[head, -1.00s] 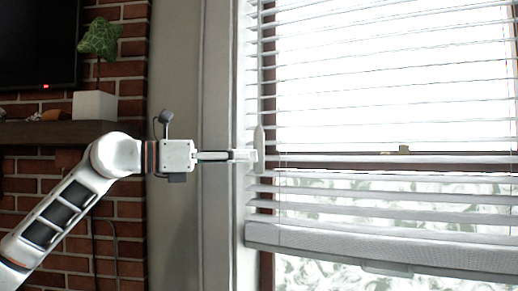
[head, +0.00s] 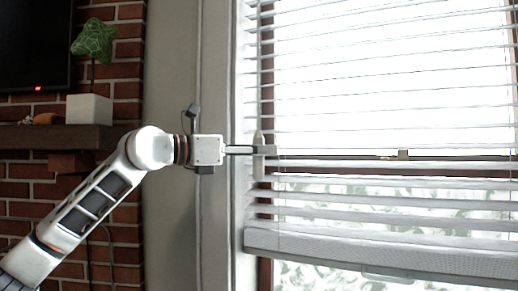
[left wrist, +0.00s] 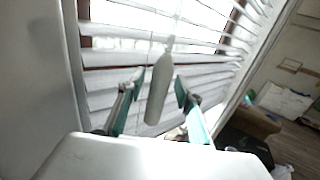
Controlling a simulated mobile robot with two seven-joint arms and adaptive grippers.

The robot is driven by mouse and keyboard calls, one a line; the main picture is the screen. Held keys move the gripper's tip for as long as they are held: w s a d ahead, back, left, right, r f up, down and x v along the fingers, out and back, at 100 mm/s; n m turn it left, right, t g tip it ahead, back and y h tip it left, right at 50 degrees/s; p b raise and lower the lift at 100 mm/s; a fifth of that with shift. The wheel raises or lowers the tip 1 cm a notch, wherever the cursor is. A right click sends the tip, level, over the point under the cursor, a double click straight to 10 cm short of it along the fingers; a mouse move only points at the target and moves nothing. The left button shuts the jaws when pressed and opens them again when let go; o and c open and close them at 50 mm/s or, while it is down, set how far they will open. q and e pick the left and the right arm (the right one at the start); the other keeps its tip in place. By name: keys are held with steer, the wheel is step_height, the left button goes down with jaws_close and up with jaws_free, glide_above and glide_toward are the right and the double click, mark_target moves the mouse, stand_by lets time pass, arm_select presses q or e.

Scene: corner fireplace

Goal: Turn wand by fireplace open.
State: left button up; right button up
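The wand (head: 259,172) is a pale grey, slim handle hanging upright at the left edge of the white window blind (head: 390,245). In the left wrist view the wand (left wrist: 160,88) stands between the two fingers of my left gripper (left wrist: 158,97). The fingers are open, one on each side of it, with small gaps visible. In the head view the left gripper (head: 266,150) reaches in from the left at the wand's height and its fingers cover part of it. The blind's slats are tilted with gaps, and bright light shows through. My right gripper is not in view.
A brick wall (head: 128,100) with a dark mantel (head: 60,137) stands at the left, with a white plant pot (head: 89,109) on it. A grey wall strip (head: 170,240) and the window frame lie close beside the gripper. The blind is right behind the wand.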

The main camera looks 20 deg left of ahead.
arm_select(q)
jaws_close()
steer(key=shift+r+m+g+p, duration=0.1)
steer(key=shift+m+g+p, duration=0.25)
steer(key=shift+p, duration=0.5)
steer(key=shift+w+g+h+p, duration=0.1)
steer(key=shift+g+h+p, duration=0.25)
steer(key=shift+h+p, duration=0.1)
steer(key=shift+m+g+h+p, duration=0.35)
steer(key=shift+m+g+h, duration=0.2)
steer(key=shift+m, duration=0.1)
steer(key=shift+m+g+h, duration=0.3)
steer(key=shift+m+g, duration=0.1)
steer(key=shift+g, duration=0.15)
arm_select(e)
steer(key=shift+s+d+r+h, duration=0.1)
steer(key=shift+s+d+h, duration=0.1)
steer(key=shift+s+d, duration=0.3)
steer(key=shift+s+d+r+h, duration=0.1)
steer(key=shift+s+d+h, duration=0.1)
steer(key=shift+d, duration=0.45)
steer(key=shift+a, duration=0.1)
arm_select(q)
jaws_free()
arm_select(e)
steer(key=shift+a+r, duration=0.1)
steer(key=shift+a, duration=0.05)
arm_select(q)
steer(key=shift+a, duration=0.1)
